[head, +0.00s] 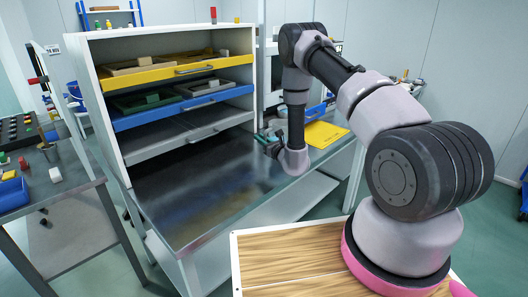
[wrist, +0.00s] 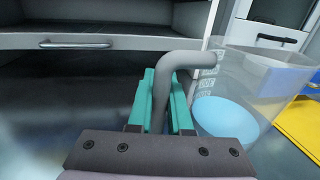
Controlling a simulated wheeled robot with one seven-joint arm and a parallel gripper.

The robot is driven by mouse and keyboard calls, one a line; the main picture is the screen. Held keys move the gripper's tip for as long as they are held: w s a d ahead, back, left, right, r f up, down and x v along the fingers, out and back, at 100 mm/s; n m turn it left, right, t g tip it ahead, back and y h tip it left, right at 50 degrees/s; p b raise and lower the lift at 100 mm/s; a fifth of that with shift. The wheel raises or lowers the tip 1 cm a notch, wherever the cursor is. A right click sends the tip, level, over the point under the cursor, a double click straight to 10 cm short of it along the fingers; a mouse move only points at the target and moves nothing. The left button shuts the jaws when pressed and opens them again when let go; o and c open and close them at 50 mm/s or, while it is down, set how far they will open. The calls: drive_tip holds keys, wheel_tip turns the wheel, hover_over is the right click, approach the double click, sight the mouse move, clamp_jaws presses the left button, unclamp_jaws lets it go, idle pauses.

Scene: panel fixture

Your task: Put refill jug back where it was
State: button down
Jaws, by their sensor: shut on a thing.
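The refill jug (wrist: 250,85) is a clear vessel with a grey handle (wrist: 180,65) and blue liquid (wrist: 225,117) at its bottom, on the right of the wrist view. My gripper (wrist: 165,100) has teal fingers shut on the handle, with the jug to the right of them. In the head view my gripper (head: 268,140) is over the metal worktop, in front of the drawer cabinet's right side. The jug cannot be made out clearly there. I cannot tell whether its base touches the worktop.
The cabinet (head: 100,75) has yellow (head: 165,72), blue (head: 182,113) and grey (head: 190,135) drawers, partly pulled out. The worktop (head: 200,195) is bare below them. A yellow sheet (head: 325,134) lies at its right. A side table (head: 70,165) with small blocks stands at left.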

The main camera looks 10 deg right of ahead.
drive_tip(key=shift+f, duration=2.45)
drive_tip(key=shift+f, duration=0.15)
drive_tip(key=c, duration=0.8)
unclamp_jaws()
drive_tip(key=shift+c, duration=0.2)
